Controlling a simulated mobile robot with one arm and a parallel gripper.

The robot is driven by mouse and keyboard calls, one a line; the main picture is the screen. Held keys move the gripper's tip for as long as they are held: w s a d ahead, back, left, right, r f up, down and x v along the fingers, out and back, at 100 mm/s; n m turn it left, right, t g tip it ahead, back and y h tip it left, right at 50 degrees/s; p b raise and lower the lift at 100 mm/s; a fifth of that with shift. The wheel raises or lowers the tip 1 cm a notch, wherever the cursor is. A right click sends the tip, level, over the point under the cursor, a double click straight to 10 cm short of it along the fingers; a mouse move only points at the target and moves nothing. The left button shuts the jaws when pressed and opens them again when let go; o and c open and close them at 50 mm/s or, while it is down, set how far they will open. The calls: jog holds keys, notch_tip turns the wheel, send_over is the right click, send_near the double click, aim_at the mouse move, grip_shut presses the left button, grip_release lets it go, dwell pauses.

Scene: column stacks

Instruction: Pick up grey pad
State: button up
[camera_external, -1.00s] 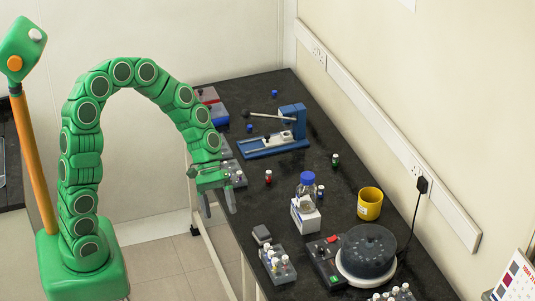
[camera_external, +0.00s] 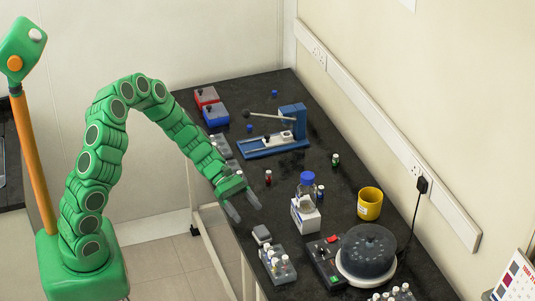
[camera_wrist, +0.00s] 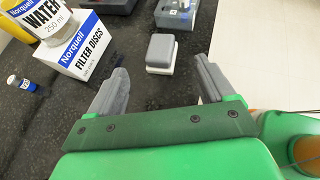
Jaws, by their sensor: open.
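The grey pad (camera_external: 262,234) is a small rounded grey block with a pale base, lying on the dark bench near its left edge. My gripper (camera_external: 245,208) is open and empty, above the bench edge and short of the pad in the external view. Its two grey fingers are spread apart in the wrist view (camera_wrist: 160,80). Nothing hides the pad.
A white filter discs box (camera_wrist: 82,45) and a water bottle (camera_wrist: 42,18) stand left of the pad. A vial rack (camera_external: 278,266) sits close beyond it. A stirrer-like device with a round dark top (camera_external: 366,252) is further right. Bench between fingers and pad is clear.

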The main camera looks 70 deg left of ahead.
aim_at(261, 229)
jog(key=shift+x, duration=3.85)
jog(key=c, duration=1.2)
jog(key=shift+r, duration=0.15)
jog(key=shift+c, duration=0.2)
jog(key=shift+r, duration=0.55)
notch_tip(261, 229, up, 2)
jog(key=shift+s+r, duration=0.1)
jog(key=s+r, duration=0.9)
jog(key=s, duration=0.5)
jog(key=shift+a+r, duration=0.2)
jog(key=shift+r, duration=0.15)
